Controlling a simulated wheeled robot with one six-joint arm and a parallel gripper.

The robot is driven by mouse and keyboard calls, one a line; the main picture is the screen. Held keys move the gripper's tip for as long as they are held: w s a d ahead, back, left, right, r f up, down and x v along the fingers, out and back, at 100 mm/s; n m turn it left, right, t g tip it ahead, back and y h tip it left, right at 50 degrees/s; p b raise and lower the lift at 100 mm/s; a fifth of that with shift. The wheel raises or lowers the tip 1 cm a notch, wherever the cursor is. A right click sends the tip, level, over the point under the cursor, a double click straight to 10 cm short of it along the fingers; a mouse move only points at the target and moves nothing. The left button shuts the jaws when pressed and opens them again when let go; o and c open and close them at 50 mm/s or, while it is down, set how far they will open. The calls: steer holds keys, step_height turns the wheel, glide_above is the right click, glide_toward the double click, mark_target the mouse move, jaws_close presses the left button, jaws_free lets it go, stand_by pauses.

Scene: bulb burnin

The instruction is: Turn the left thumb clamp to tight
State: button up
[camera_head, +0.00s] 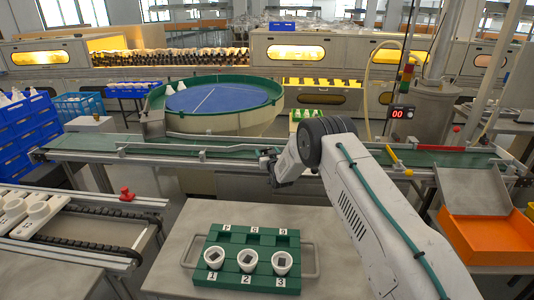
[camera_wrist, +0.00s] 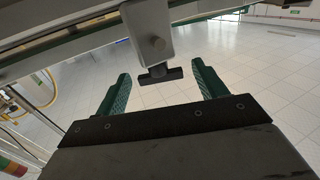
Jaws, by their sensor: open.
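In the wrist view, a thumb clamp with a black T-shaped handle (camera_wrist: 160,76) hangs from a grey bracket (camera_wrist: 149,30) with a round bolt. Its bar lies crosswise. My gripper (camera_wrist: 161,68) is open, with one green finger on each side of the handle and a visible gap to both. Nothing is held. I cannot tell whether the handle is fully between the fingertips in depth, or how tight it is. In the head view, my gripper (camera_head: 269,163) is at the near edge of the conveyor's guide rail (camera_head: 228,149); the clamp there is mostly hidden.
The green conveyor (camera_head: 90,143) runs across the view. Below it, a grey table holds a green rack (camera_head: 205,240) with white cups marked 1, 2, 3. An orange bin (camera_head: 485,238) stands at right. A red knob (camera_head: 126,194) is at left. A round green turntable (camera_head: 215,98) is behind.

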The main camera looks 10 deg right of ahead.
steer(key=c, duration=1)
steer(key=shift+a+h, duration=0.1)
steer(key=shift+h, duration=0.2)
steer(key=shift+w+a+r+m+h, duration=0.1)
steer(key=shift+a+m+h, duration=0.05)
steer(key=shift+m+h, duration=0.75)
steer(key=shift+m+g+h, duration=0.5)
steer(key=shift+m+h, duration=0.8)
steer(key=shift+h, duration=0.9)
